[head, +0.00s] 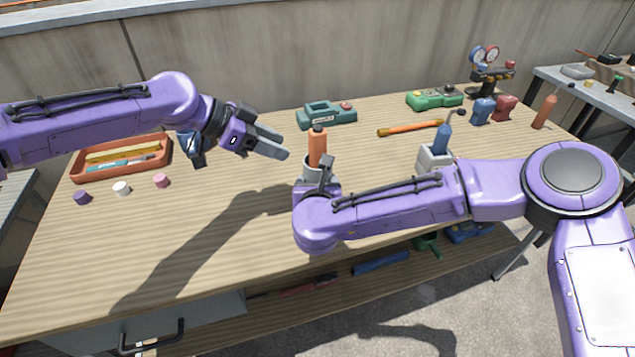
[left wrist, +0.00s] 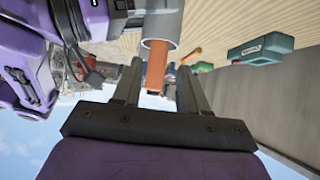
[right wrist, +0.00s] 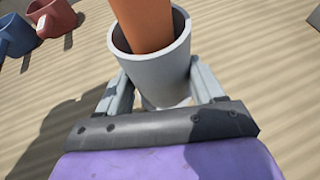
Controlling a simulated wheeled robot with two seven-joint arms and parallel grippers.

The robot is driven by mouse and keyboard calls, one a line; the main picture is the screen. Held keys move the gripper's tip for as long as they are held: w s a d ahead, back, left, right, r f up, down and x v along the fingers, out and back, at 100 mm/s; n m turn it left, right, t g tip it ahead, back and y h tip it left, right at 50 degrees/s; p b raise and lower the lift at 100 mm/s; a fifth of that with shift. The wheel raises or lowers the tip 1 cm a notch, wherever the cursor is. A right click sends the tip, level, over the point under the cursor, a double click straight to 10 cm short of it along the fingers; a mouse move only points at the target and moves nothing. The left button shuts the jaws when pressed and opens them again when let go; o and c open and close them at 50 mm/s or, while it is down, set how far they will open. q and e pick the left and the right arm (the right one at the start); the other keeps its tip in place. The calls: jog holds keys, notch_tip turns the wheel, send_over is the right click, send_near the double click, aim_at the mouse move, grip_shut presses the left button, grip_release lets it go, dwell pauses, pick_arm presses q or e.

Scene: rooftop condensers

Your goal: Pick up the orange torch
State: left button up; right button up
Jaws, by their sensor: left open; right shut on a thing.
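The orange torch (head: 318,147) is an orange cylinder with a dark top. It stands upright in a grey cup (head: 308,172), its lower part hidden inside. My right gripper (right wrist: 160,78) is shut on the grey cup, one finger on each side; in the head view my arm partly hides it. I cannot tell whether the cup touches the table. My left gripper (head: 281,153) is open and empty, just left of the torch at about its height. In the left wrist view the torch (left wrist: 156,66) shows between the open fingers, apparently untouched.
A teal device (head: 328,115) and an orange-handled tool (head: 408,128) lie behind. An orange tray (head: 90,176) and small caps (head: 121,188) are at left. The front-left tabletop is clear.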

aim_at(318, 145)
pick_arm(q)
jog(key=shift+o, duration=0.9)
jog(key=o, duration=0.3)
jog(key=shift+d+r+m, duration=0.15)
jog(key=shift+d+m, duration=0.05)
jog(key=shift+m, duration=0.1)
jog(key=d+r+m+y, duration=0.1)
jog(key=m, duration=0.1)
jog(key=d+r+m+y, duration=0.1)
jog(key=d+m+y, duration=0.1)
jog(key=m, duration=0.1)
jog(key=w+d+r+m+y, duration=0.1)
jog(key=m, duration=0.1)
jog(key=shift+d+r+g+y, duration=0.25)
jog(key=shift+r+g+y, duration=0.05)
jog(key=s+d+r+m+t+y, duration=0.1)
jog(key=s+d+r+m+y, duration=0.1)
jog(key=d+r+m+y, duration=0.5)
jog(key=w+a+f+m, duration=0.1)
jog(key=f, duration=0.3)
jog(key=w+a+f, duration=0.1)
jog(key=f, duration=0.4)
jog(key=w+a+f+m, duration=0.1)
jog(key=w+f, duration=0.1)
jog(key=f, duration=0.2)
jog(key=shift+f+m+t, duration=0.3)
